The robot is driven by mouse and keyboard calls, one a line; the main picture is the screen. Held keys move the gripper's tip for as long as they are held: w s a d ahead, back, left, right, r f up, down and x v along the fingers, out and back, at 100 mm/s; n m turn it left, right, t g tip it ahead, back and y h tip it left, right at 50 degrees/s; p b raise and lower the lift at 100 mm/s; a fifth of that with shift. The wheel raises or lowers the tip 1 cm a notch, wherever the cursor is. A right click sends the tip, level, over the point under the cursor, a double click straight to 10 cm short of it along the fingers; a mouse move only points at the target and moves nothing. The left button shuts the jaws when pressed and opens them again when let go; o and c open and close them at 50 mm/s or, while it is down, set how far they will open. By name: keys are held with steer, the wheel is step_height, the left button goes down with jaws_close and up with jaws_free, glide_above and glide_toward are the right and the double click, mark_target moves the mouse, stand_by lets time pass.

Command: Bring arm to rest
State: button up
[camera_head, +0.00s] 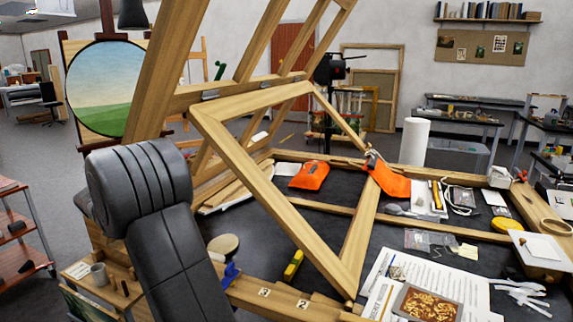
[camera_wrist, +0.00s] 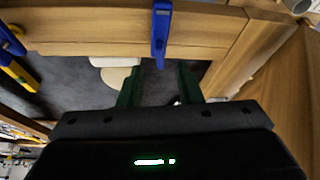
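My gripper (camera_wrist: 159,72) shows in the wrist view with its two dark green fingers apart. I see nothing held between them. A blue clamp (camera_wrist: 161,28) on a wooden rail (camera_wrist: 95,25) stands just beyond the fingertips; its lower end reaches toward the gap, and I cannot tell whether it touches a finger. In the head view my black padded arm fills the left foreground and the gripper cannot be made out. A framed piece with gilt fragments (camera_head: 428,304) lies on papers at the front right of the dark worktable.
A large wooden frame (camera_head: 255,178) stands tilted over the table close to my arm. A blue clamp (camera_head: 231,273) and yellow tool (camera_head: 293,265) lie near the table's front rail. Orange cloths (camera_head: 309,176) lie farther back. A side table with a mug (camera_head: 99,274) stands left.

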steer(key=d+v, duration=0.1)
steer(key=v, duration=0.8)
steer(key=x, duration=1.3)
steer(key=shift+w+a+f+p, duration=0.15)
steer(key=shift+a+f+p, duration=0.1)
steer(key=shift+a+p, duration=0.1)
steer(key=shift+n, duration=0.6)
steer(key=shift+d+r+n+y+p, duration=0.2)
steer(key=shift+n+y+p, duration=0.3)
steer(key=shift+n+p, duration=0.2)
steer(key=n+y+p, duration=0.1)
steer(key=n+p, duration=0.1)
steer(key=shift+n, duration=0.3)
steer(key=shift+w+d+f+n+g+y+p, duration=0.15)
steer(key=shift+n+y+p, duration=0.1)
steer(key=shift+n+p, duration=0.55)
steer(key=shift+s+r+n+g+y+p, duration=0.1)
steer(key=shift+n+y+p, duration=0.2)
steer(key=shift+n+p, duration=0.45)
steer(key=shift+w+d+f+n+g+y+p, duration=0.15)
steer(key=shift+n+y+p, duration=0.1)
steer(key=shift+n+p, duration=0.5)
steer(key=shift+s+n, duration=0.1)
steer(key=shift+n, duration=0.3)
steer(key=shift+d, duration=0.1)
